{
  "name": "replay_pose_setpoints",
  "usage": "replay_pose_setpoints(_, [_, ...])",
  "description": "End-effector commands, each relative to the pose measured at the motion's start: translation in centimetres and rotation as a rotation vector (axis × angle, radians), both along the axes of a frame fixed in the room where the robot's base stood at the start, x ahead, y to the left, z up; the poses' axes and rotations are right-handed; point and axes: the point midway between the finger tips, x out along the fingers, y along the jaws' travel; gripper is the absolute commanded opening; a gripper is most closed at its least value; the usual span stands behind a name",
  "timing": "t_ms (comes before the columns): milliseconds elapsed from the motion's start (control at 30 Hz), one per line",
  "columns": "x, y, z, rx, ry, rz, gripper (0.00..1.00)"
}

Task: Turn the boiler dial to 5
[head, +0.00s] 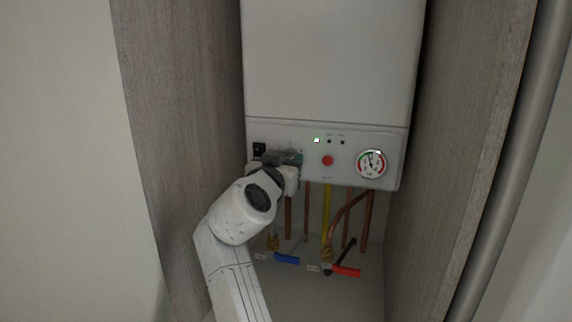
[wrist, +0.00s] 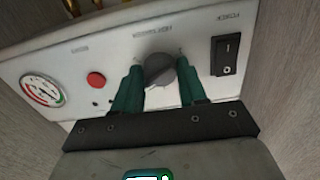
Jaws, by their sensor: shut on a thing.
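The boiler (head: 330,62) is a white box on the wall between two wood-grain panels. Its dial (wrist: 159,66) is a dark grey round knob on the white front panel, seen upside down in the wrist view. My gripper (wrist: 158,78) has its green fingers on either side of the dial and is shut on it. In the head view my gripper (head: 291,159) is at the panel's lower left, and it hides the dial. The dial's number marks are too small to read.
A black power switch (wrist: 227,55) is close beside the dial. A red button (head: 328,160) and a round pressure gauge (head: 371,163) are to the right in the head view. Copper pipes and blue (head: 287,259) and red (head: 346,271) valve handles are below. The side panels leave little room.

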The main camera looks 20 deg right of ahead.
Motion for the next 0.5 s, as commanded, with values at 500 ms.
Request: replay_pose_setpoints(500, [-0.03,-0.02,-0.69,0.250,-0.188,0.000,0.11])
